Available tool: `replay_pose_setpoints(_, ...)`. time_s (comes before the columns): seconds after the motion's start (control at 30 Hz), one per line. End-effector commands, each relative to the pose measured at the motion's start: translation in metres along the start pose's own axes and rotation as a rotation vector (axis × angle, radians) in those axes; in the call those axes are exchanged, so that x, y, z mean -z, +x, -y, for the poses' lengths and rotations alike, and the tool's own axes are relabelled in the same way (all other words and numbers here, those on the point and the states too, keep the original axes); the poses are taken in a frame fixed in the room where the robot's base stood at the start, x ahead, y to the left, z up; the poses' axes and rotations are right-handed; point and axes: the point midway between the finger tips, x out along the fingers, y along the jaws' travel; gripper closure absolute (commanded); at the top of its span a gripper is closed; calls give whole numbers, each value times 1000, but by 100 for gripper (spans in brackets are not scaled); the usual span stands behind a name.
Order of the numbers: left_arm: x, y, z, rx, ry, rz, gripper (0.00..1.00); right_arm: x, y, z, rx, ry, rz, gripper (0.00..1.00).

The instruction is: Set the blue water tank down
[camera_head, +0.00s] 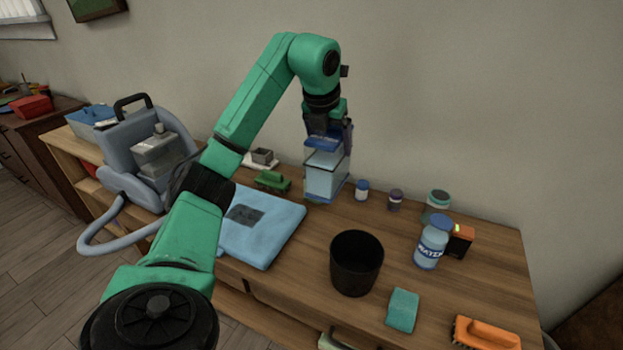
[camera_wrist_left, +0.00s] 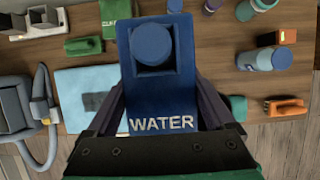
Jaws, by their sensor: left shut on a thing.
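The blue water tank (camera_head: 325,176) is a clear box with a blue top at the back of the wooden table (camera_head: 315,260). Its blue lid with a round cap and the word WATER faces the left wrist view (camera_wrist_left: 155,60). My left gripper (camera_head: 328,140) comes down from above and is shut on the tank's top, with one finger on each side of it in the wrist view (camera_wrist_left: 162,110). The tank hangs upright at or just above the tabletop; I cannot tell whether its bottom touches. My right gripper is not in view.
A folded blue cloth (camera_head: 270,238), a green block-like item (camera_head: 272,181) and a grey-blue machine (camera_head: 140,165) lie left of the tank. Small jars (camera_head: 362,189) stand close on its right. A black bin (camera_head: 356,264), water bottle (camera_head: 431,245), teal sponge (camera_head: 402,310) and orange brush (camera_head: 485,333) are nearer.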

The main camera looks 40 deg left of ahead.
Motion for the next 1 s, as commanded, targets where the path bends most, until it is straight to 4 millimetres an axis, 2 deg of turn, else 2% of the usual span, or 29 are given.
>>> replay_pose_setpoints(0.03, 9, 20, -1, -3, 1, -5, 100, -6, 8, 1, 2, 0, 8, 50)
replay_pose_setpoints(0.2, 30, 69, -1, -3, 1, -6, 100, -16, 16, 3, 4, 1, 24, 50)
replay_pose_setpoints(0.3, 41, 96, 0, -1, 1, -5, 100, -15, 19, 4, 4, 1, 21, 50)
replay_pose_setpoints(0.4, 48, 114, 0, 0, 1, -1, 100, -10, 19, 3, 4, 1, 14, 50)
replay_pose_setpoints(0.7, 64, 155, 0, 0, 0, 1, 100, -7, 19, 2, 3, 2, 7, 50)
replay_pose_setpoints(0.93, 65, 157, 0, 0, 0, 3, 100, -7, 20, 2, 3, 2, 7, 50)
replay_pose_setpoints(0.97, 66, 158, 0, -1, 0, -1, 5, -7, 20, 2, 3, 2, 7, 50)
replay_pose_setpoints(1.0, 66, 158, 0, -1, 0, -1, 0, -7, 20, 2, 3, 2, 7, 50)
